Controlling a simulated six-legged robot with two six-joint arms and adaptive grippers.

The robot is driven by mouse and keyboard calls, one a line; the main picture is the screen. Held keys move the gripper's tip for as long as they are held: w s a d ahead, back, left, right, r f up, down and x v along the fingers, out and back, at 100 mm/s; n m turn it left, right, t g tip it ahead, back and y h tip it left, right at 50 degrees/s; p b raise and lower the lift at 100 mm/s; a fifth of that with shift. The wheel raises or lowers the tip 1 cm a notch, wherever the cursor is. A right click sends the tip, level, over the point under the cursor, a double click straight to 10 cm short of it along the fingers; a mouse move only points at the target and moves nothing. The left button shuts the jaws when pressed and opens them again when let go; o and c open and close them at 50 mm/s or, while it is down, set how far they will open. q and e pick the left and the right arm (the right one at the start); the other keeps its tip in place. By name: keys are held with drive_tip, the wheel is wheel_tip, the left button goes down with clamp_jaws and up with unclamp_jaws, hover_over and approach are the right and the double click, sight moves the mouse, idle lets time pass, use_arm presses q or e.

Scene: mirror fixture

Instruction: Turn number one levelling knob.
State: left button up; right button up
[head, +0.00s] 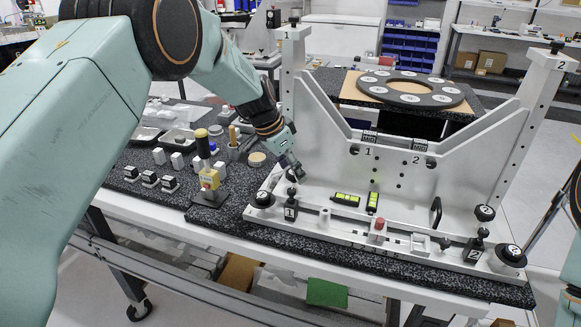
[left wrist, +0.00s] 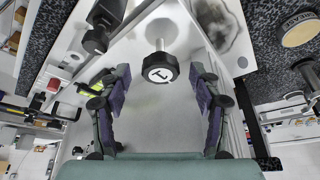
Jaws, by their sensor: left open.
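The number one levelling knob is a round black knob with a white "1" label (left wrist: 160,67), on a silver shaft. In the left wrist view it sits midway between my fingertips, around their level, with a gap on both sides. My right gripper is not visible.
Two green-yellow levels (head: 346,199) lie on the base. A yellow-and-black post (head: 208,172) and small parts stand left. A dark ring (head: 410,90) lies behind.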

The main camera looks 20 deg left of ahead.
use_arm(q)
drive_tip(key=shift+s+d+r, duration=0.1)
drive_tip(key=shift+d, duration=0.05)
drive_tip(key=shift+c, duration=0.8)
drive_tip(key=shift+w+f, duration=0.2)
drive_tip(key=shift+w, duration=0.05)
drive_tip(key=c, duration=0.5)
drive_tip(key=shift+r, duration=0.1)
drive_tip(key=c, duration=0.5)
drive_tip(key=shift+n, duration=0.3)
